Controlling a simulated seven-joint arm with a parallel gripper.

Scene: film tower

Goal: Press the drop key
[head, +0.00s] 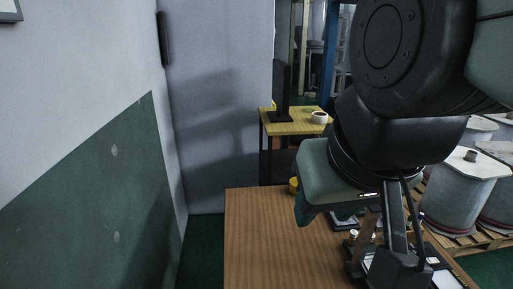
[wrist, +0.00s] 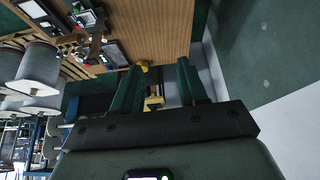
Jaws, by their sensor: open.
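My gripper (wrist: 159,66) shows in the wrist view with its two green fingers apart and nothing between them. In the head view its green body and a fingertip (head: 304,214) hang above the wooden table (head: 255,240). A dark device with an upright post (head: 392,262) stands on the table's right part, partly hidden by my arm. It also shows in the wrist view (wrist: 92,24), left of the fingers and apart from them. A dark flat panel (wrist: 114,52) lies near it. I cannot make out which part is the drop key.
A small yellow object (head: 293,185) sits at the table's far edge. Behind stands a yellow-topped table (head: 292,127) with a monitor (head: 282,90) and a white bowl (head: 320,117). Large spools (head: 462,185) stand on a pallet at right. The table's left part is clear.

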